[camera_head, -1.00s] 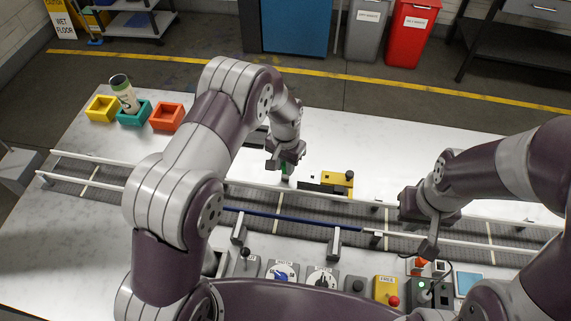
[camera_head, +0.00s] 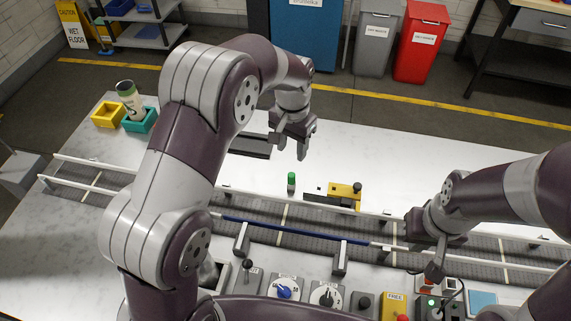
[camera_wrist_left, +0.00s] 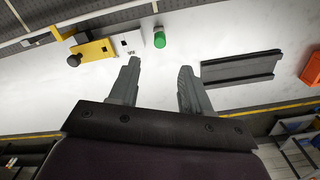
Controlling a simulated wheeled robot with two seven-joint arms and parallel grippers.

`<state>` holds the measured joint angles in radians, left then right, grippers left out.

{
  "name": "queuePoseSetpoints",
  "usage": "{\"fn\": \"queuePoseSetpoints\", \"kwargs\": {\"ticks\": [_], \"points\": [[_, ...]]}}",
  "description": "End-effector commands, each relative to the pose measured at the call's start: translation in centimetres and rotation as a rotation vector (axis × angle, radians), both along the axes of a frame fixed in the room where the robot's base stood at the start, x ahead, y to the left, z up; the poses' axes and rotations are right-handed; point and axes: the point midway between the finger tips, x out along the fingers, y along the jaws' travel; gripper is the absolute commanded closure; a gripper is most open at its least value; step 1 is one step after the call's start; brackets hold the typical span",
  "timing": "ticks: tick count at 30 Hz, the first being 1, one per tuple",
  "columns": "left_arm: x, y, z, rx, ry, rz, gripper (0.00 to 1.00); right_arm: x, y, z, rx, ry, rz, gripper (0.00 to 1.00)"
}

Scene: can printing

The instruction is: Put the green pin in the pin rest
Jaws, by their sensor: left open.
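The green pin (camera_head: 291,180) stands upright on the white tabletop behind the conveyor, left of a yellow device. In the left wrist view the green pin (camera_wrist_left: 159,38) shows beyond my fingertips, clear of both. My left gripper (camera_head: 291,147) is open and empty, above and behind the pin; its two spread fingers also show in the left wrist view (camera_wrist_left: 160,66). A small white block (camera_wrist_left: 128,43) lies between the pin and the yellow device. I cannot tell which part is the pin rest or whether the pin is seated in it. My right gripper (camera_head: 435,268) hangs over the conveyor's near side; its jaws are unclear.
The yellow device (camera_head: 345,192) has a black knob. A dark flat tray (camera_head: 250,146) lies behind the pin. The conveyor (camera_head: 287,216) crosses the table, with controls (camera_head: 286,289) in front. Yellow (camera_head: 108,115) and teal (camera_head: 141,121) bins stand back left.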

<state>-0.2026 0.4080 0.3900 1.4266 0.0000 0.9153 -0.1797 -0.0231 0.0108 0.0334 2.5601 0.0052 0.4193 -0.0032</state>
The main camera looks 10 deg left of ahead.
Motion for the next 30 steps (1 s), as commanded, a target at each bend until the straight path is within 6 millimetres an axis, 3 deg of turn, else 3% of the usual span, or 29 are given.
{"fn": "queuePoseSetpoints", "kwargs": {"ticks": [4, 9, 12, 14, 18, 30], "points": [[-4.1, 2.8, 1.2, -0.007, -0.027, 0.093, 0.52, 0.0, 0.0, 0.0, 0.000, 0.000, 0.000, 1.00], [-12.4, 6.5, 1.6, -0.019, -0.085, 0.253, 0.52, 0.0, 0.0, 0.0, 0.000, 0.000, 0.000, 1.00], [-16.4, 7.6, 1.3, -0.024, -0.107, 0.319, 0.52, 0.0, 0.0, 0.0, 0.000, 0.000, 0.000, 1.00], [-18.0, 8.0, 1.1, -0.026, -0.114, 0.344, 0.52, 0.0, 0.0, 0.0, 0.000, 0.000, 0.000, 1.00], [-19.3, 8.2, 0.8, -0.027, -0.119, 0.363, 0.52, 0.0, 0.0, 0.0, 0.000, 0.000, 0.000, 1.00], [-19.2, 8.2, 0.8, -0.026, -0.115, 0.361, 0.52, 0.0, 0.0, 0.0, 0.000, 0.000, 0.000, 1.00]]}}
